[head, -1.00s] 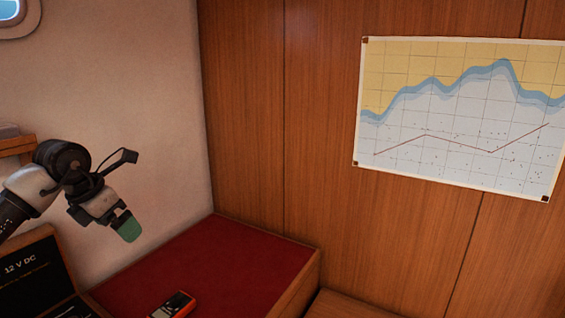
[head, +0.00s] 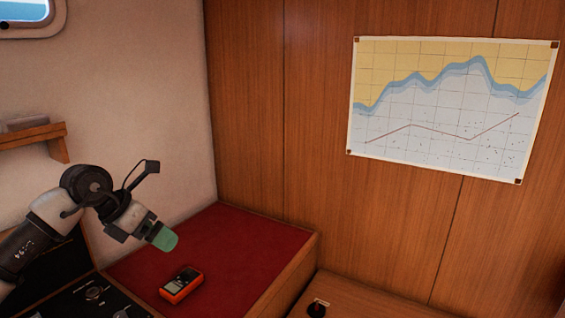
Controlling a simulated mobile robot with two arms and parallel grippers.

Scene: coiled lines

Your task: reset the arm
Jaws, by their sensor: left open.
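My left arm comes in from the left edge in the head view. Its gripper (head: 165,238) has green fingertips and points down and to the right, in the air in front of the red-topped surface. Its jaws are open, and I see nothing held in it. My right gripper is out of view.
An orange handheld device (head: 181,285) lies on the red-topped surface (head: 245,255). A dark panel with knobs (head: 95,293) is at the lower left, partly behind my arm. A wooden shelf (head: 30,137) and a chart (head: 445,115) are on the walls. A small dark knob-like thing (head: 317,308) shows at the bottom.

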